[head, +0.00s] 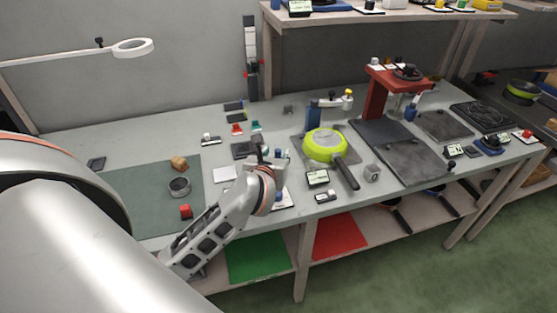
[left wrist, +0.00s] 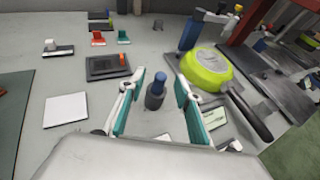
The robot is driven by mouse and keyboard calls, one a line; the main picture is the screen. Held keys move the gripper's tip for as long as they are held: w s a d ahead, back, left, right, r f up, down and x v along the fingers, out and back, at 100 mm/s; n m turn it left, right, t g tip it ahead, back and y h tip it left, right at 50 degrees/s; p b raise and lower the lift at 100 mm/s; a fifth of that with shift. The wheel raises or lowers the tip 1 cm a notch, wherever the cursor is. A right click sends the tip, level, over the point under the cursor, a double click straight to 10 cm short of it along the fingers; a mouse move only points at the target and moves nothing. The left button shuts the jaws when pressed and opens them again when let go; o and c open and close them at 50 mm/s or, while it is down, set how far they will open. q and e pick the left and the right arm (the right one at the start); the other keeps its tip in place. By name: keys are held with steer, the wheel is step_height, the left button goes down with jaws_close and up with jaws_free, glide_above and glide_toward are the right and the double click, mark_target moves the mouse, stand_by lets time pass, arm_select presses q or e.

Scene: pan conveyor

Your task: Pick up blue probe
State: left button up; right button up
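The blue probe (left wrist: 155,92) has a dark grey body and a blue top. In the left wrist view it stands upright between the two teal-padded fingers of my left gripper (left wrist: 155,93). The fingers are open, with a visible gap on each side of the probe. I cannot tell how far below the fingertips it stands. In the head view my left gripper (head: 268,162) is low over the middle of the table, and its wrist hides most of the probe's place. My right gripper is not in view.
A green pan (left wrist: 210,68) lies right of the gripper, its dark handle pointing toward the table's front edge. A dark square device (left wrist: 108,66) and a white pad (left wrist: 66,110) lie to the left. A green mat (head: 150,190) holds several small items.

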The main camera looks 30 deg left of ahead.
mark_target(277, 152)
arm_select(q)
steer(key=x, duration=0.3)
steer(key=shift+w+f, duration=0.15)
steer(key=shift+f, duration=0.2)
jaws_close()
steer(key=shift+r, duration=0.2)
